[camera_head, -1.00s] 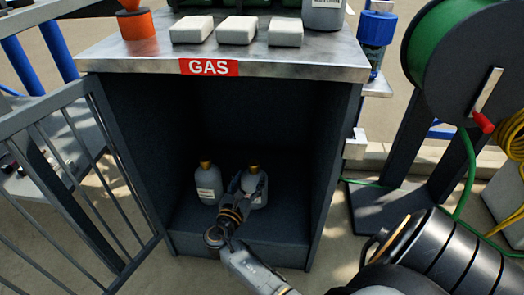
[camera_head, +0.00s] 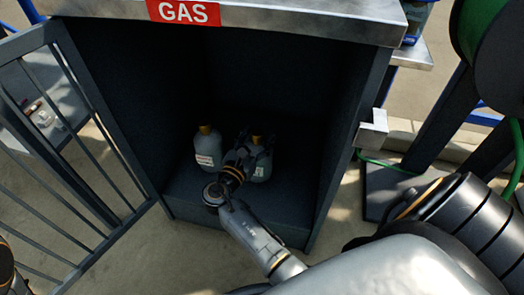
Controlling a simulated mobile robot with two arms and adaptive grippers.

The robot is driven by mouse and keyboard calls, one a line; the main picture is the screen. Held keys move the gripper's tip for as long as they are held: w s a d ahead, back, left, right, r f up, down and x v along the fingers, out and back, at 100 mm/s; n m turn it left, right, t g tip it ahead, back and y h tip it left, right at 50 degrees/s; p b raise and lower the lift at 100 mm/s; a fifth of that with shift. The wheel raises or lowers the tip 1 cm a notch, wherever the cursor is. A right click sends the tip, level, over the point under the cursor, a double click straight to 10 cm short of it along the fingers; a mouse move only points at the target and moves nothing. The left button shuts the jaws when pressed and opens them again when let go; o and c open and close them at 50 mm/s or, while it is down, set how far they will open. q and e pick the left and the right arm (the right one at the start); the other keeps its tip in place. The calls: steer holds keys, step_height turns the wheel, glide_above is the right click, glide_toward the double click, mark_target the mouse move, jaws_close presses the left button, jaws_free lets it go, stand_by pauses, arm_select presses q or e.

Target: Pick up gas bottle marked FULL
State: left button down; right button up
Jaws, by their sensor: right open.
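Two grey gas bottles with brass-coloured tops stand upright side by side inside the open cabinet. The left bottle (camera_head: 208,152) carries a white label with reddish print. The right bottle (camera_head: 263,170) carries a pale label with greenish print. The wording on both labels is too small to read, so I cannot tell which is marked FULL. My right gripper (camera_head: 253,148) is open at the right bottle, its fingers by the bottle's upper part. It hides the left side of that bottle. Whether the fingers touch it cannot be told. My left gripper does not show.
The dark cabinet (camera_head: 125,75) has a red GAS sign (camera_head: 184,12) on its metal top edge, above the opening. A barred grey gate (camera_head: 75,160) stands open at left. A metal latch bracket (camera_head: 371,130) sticks out at right. A green hose reel (camera_head: 480,30) stands farther right.

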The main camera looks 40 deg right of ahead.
jaws_close()
steer(key=shift+r, duration=0.15)
steer(key=shift+r, duration=0.1)
